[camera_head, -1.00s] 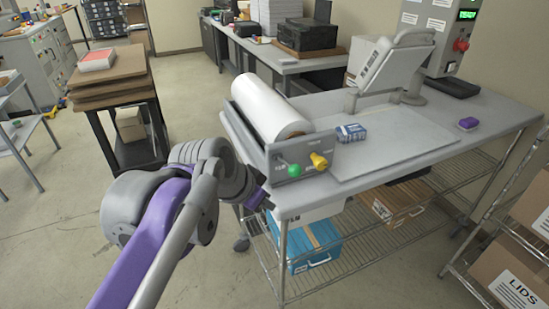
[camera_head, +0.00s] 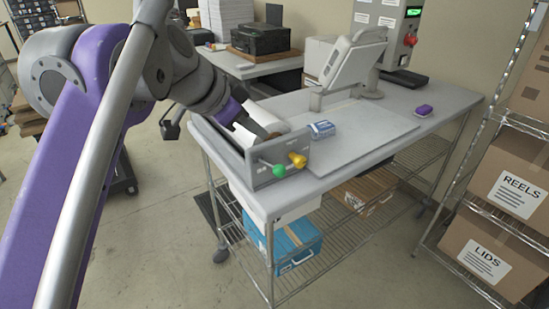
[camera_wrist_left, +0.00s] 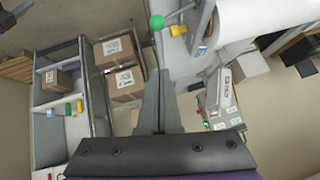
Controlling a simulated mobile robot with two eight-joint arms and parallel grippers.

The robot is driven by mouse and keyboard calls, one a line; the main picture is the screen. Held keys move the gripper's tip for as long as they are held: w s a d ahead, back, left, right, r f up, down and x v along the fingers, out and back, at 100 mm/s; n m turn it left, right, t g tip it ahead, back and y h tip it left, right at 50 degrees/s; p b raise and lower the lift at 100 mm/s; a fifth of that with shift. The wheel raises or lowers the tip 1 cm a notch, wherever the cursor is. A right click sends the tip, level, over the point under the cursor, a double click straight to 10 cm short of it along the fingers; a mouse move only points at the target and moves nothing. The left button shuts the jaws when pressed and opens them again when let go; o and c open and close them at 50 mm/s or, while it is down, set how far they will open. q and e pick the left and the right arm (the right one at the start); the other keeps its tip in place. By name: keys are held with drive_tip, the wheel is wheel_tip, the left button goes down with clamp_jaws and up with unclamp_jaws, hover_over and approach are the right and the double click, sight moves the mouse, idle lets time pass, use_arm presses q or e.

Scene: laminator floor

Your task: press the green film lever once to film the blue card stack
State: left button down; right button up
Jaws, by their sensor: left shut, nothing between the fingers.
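The green film lever (camera_head: 279,171) sticks out from the grey panel at the front left end of the bench, beside a yellow knob (camera_head: 298,160). The blue card stack (camera_head: 322,129) lies on the bench top right of the panel. My left gripper (camera_head: 277,127) is shut and empty, above and behind the panel and in front of the white film roll, apart from the lever. In the left wrist view its closed fingers (camera_wrist_left: 160,76) point up the picture, and the green knob (camera_wrist_left: 157,22) shows beyond their tips. The right gripper is not in view.
A white angled machine (camera_head: 352,62) and a purple block (camera_head: 424,110) stand on the bench. A blue case (camera_head: 284,246) and a carton (camera_head: 366,193) sit on its lower shelf. A wire rack with cartons (camera_head: 515,180) stands at right. The floor in front is clear.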

use_arm(q)
drive_tip(key=a+f+b+x, duration=0.1)
drive_tip(key=a+x, duration=0.1)
drive_tip(key=x, duration=1)
drive_tip(key=shift+s+f, duration=0.2)
drive_tip(key=shift+f, duration=0.55)
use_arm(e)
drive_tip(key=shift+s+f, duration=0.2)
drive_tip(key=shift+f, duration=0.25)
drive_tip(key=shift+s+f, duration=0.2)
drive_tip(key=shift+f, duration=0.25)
use_arm(q)
drive_tip(key=shift+d, duration=0.15)
